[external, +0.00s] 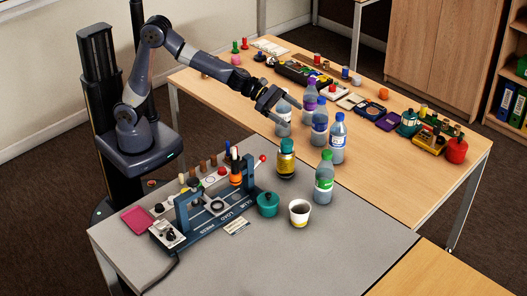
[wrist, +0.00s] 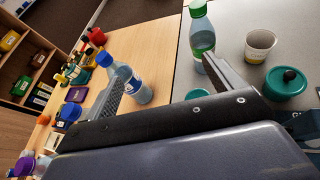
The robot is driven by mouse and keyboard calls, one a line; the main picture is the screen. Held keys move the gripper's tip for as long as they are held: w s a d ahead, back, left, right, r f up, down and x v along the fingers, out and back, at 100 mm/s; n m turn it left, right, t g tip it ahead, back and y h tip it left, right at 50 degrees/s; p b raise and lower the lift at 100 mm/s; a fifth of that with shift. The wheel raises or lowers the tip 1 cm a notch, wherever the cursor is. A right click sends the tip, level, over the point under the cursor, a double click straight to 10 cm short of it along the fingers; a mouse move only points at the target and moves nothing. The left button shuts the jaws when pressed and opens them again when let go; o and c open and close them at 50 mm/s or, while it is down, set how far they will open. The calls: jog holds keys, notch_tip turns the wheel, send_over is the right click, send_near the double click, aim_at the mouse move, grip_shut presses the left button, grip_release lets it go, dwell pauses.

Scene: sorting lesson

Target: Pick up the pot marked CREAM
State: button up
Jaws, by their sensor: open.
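I cannot read the word CREAM on any pot. A squat teal pot with a dark knob (external: 267,205) stands upright on the grey table, right of the blue frame device; it also shows at the right of the wrist view (wrist: 287,84). A second teal pot (external: 408,126) stands far back on the wooden table. My gripper (external: 291,114) is open and empty, raised above the bottles, behind the near teal pot and apart from it. In the wrist view its two fingers (wrist: 165,63) spread wide with nothing held between them.
A paper cup (external: 299,212) and a green-capped bottle (external: 324,178) stand right of the near pot. A yellow jar with a teal lid (external: 286,160) stands behind it. Several water bottles stand under my gripper. The blue frame device (external: 205,225) is at left. The grey table's front right is clear.

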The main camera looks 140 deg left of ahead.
jog(key=w+d+n+y, duration=0.1)
jog(key=w+n+y, duration=0.1)
jog(key=w, duration=0.6)
jog(key=n+g+y+b, duration=0.2)
jog(key=n+g+y, duration=0.1)
jog(key=n+y, duration=0.1)
send_over(305, 210)
jog(key=s+a, duration=0.3)
jog(key=w+d+f+n+g, duration=0.1)
jog(key=w+d+n+g, duration=0.1)
jog(key=d, duration=0.7)
jog(key=shift+y, duration=0.3)
jog(key=f, duration=1.1)
jog(key=a+f, duration=0.1)
jog(key=f, duration=0.4)
jog(key=shift+s+f, duration=0.2)
jog(key=shift+f, duration=0.05)
jog(key=shift+x, duration=2.4)
jog(key=shift+c, duration=0.2)
jog(key=c, duration=1)
